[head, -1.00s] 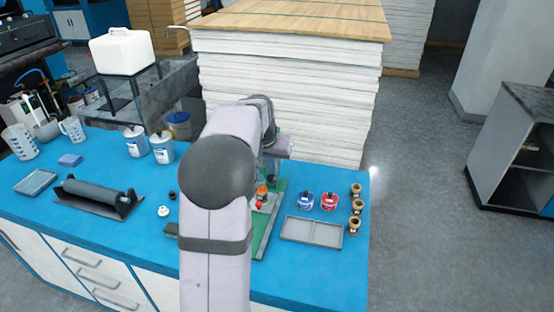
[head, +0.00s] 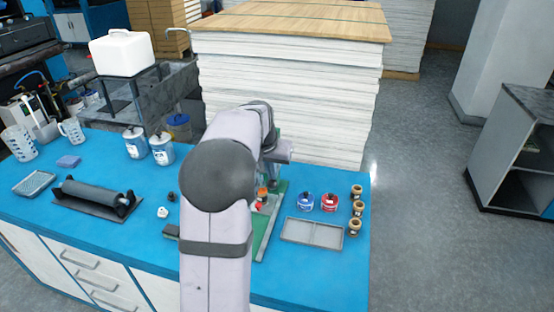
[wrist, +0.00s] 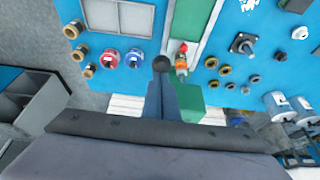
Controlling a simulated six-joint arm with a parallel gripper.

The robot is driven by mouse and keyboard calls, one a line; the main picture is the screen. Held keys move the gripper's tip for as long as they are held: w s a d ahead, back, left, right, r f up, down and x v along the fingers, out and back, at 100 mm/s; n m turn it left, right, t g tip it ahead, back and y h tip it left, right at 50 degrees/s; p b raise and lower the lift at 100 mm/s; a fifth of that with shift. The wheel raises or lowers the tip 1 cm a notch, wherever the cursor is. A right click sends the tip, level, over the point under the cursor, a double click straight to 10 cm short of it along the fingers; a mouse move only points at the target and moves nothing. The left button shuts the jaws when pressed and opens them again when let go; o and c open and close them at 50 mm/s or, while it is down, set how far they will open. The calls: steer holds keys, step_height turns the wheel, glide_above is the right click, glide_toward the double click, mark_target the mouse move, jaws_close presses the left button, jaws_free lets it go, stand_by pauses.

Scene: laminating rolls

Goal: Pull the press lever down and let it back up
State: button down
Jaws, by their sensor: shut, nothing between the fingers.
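The press has a green base (head: 263,238), partly hidden behind my arm in the head view. Its green body also shows in the wrist view (wrist: 196,104), with a red and orange part (wrist: 181,62) beside the lever. The lever's round black knob (wrist: 162,64) shows just beyond my fingertips in the wrist view. My gripper (wrist: 162,88) is shut and empty, with its blue-grey fingers in line with the knob. I cannot tell whether they touch it. The lever's shaft and pivot are hidden, and my arm covers much of the press in the head view.
A grey divided tray (head: 312,232), a blue jar (head: 306,202), a red jar (head: 329,203) and brown rings (head: 357,208) lie right of the press. A black roller (head: 95,195) lies left. A tall board stack (head: 285,100) stands behind the blue table.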

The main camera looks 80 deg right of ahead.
mark_target(272, 181)
steer(key=shift+f+b, duration=0.65)
steer(key=shift+f, duration=0.5)
steer(key=shift+a+f, duration=0.1)
steer(key=shift+f, duration=0.4)
steer(key=shift+d+r+p, duration=0.2)
steer(key=shift+r+p, duration=1.7)
steer(key=shift+r, duration=0.7)
step_height(272, 181, up, 8)
steer(key=p, duration=0.6)
steer(key=shift+r+p, duration=0.15)
steer(key=shift+p, duration=0.15)
